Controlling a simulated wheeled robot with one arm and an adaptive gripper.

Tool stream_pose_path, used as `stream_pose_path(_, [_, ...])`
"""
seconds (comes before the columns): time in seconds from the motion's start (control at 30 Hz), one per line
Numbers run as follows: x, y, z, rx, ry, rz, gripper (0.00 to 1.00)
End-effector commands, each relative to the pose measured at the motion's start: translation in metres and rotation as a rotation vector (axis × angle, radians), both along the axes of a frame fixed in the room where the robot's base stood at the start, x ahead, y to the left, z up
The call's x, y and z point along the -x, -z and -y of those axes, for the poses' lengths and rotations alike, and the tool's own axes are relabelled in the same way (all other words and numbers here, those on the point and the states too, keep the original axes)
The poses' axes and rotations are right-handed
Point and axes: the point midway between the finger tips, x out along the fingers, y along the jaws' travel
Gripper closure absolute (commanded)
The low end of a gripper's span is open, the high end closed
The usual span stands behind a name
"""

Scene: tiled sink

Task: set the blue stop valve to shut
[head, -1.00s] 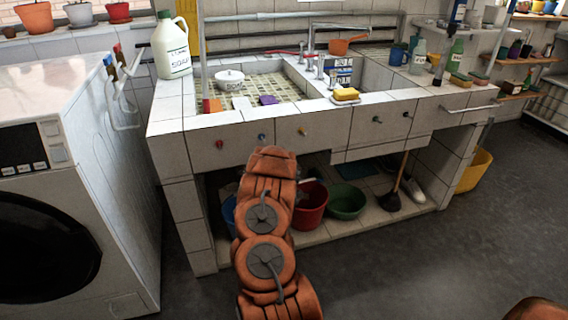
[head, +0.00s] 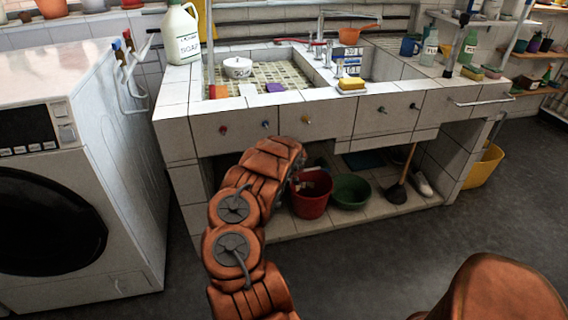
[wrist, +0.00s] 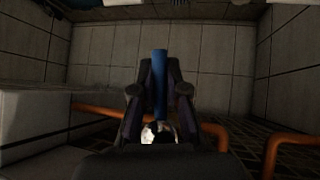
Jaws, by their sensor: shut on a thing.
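In the wrist view, the blue stop valve's handle (wrist: 160,82) is a straight blue bar between the two fingers of my gripper (wrist: 159,88). The fingers are shut on it. The bar points up in the picture, across the orange pipe (wrist: 97,110) that shows on both sides. A shiny metal part (wrist: 158,133) shows at the bar's near end, partly covered by my gripper. In the head view, my orange arm reaches under the tiled sink, and the valve and my fingers are hidden there.
Under the sink stand a red bucket (head: 311,197) and a green basin (head: 350,191), close to my arm. A plunger (head: 397,190) stands further right. Red, blue (head: 266,125) and yellow knobs line the sink front. A washing machine (head: 70,170) stands left. The floor in front is clear.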

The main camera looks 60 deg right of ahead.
Motion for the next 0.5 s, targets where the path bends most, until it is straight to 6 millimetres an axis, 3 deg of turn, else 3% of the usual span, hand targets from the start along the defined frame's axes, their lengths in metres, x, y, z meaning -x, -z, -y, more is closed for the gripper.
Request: stream_pose_path(0.5, [0.0097,-0.0032,0.0051,-0.011,0.015,0.019,1.0])
